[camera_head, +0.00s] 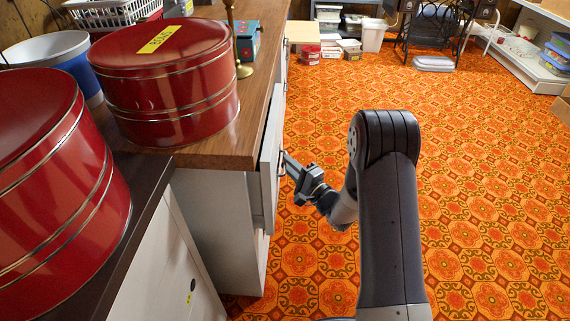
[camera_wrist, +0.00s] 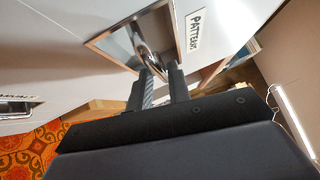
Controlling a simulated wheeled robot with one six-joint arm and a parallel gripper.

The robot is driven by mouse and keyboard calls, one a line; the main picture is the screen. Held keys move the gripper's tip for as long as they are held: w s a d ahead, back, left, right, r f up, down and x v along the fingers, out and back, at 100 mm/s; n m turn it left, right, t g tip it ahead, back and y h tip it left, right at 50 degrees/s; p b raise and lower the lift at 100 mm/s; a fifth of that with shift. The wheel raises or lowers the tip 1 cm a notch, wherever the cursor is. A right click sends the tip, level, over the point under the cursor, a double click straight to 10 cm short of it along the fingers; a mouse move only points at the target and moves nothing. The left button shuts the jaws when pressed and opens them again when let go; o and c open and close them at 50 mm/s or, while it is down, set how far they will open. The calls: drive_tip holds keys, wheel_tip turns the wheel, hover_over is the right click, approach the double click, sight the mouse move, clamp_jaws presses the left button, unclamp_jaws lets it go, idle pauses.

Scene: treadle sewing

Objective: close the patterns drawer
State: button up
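The patterns drawer (camera_head: 270,158) stands pulled out from under the wooden counter. Its pale front shows in the wrist view with a "PATTERNS" label (camera_wrist: 207,30) beside a metal handle (camera_wrist: 150,56) set in a framed recess. My gripper (camera_head: 289,166) reaches the drawer front from the right. In the wrist view my gripper's fingers (camera_wrist: 163,78) are close together, with the handle between their tips. The fingertips partly hide the handle.
Red round tins (camera_head: 165,85) stand on the counter (camera_head: 250,110) and on a darker surface at left. A brass stand (camera_head: 240,68) is behind. The patterned carpet (camera_head: 480,190) right of my arm is clear. Boxes and a sewing table are far back.

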drive_tip(key=shift+x, duration=1.15)
clamp_jaws()
